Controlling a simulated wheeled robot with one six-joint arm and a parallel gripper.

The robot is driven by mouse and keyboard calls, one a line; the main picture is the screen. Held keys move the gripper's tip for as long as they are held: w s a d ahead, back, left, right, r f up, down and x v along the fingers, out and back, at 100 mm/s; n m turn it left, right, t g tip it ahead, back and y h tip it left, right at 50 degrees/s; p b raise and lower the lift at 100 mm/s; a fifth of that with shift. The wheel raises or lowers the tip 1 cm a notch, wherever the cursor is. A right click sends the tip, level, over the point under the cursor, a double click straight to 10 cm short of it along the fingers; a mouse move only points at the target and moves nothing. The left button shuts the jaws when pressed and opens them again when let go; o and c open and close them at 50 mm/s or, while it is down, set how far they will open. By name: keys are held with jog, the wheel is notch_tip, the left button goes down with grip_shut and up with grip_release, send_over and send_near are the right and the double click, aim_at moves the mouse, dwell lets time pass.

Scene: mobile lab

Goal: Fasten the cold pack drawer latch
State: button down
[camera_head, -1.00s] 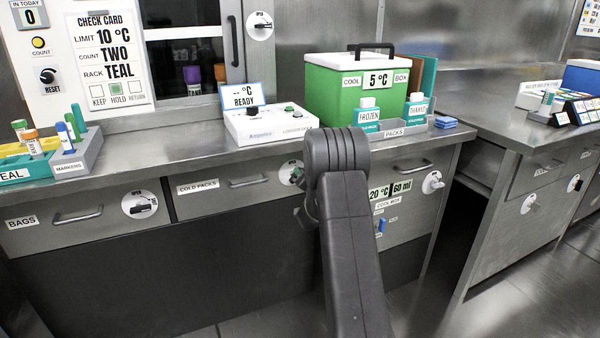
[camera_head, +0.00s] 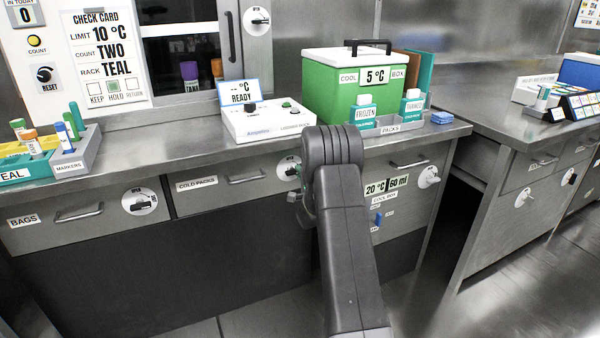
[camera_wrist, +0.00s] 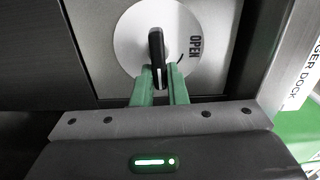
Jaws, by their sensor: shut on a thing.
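The cold pack drawer (camera_head: 215,200), labelled COLD PACKS, sits under the counter and its front looks flush. Its latch is a black handle (camera_wrist: 156,48) on a round white disc (camera_wrist: 128,38) at the drawer's right end. The word OPEN shows on the right of the disc in the wrist view. The handle stands nearly upright in that picture. My gripper (camera_wrist: 158,80) has its green fingers on either side of the handle's lower end and is shut on it. In the head view my arm partly hides the latch disc (camera_head: 286,164).
The BAGS drawer (camera_head: 30,238) is on the left with its own latch. A cool box drawer (camera_head: 408,205) is on the right. The counter above holds a white device (camera_head: 268,125) and a green cool box (camera_head: 330,95). Open floor lies in front.

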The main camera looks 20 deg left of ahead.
jog(key=shift+m, duration=0.3)
jog(key=c, duration=1.4)
grip_release()
jog(key=shift+f, duration=0.1)
jog(key=shift+c, duration=0.2)
jog(key=p+v, duration=0.2)
jog(key=v, duration=1.1)
jog(key=shift+s+d, duration=0.25)
jog(key=shift+s, duration=0.05)
jog(key=b+x, duration=0.2)
jog(key=x, duration=1.1)
jog(key=shift+w+a, duration=0.25)
jog(key=shift+w, duration=0.05)
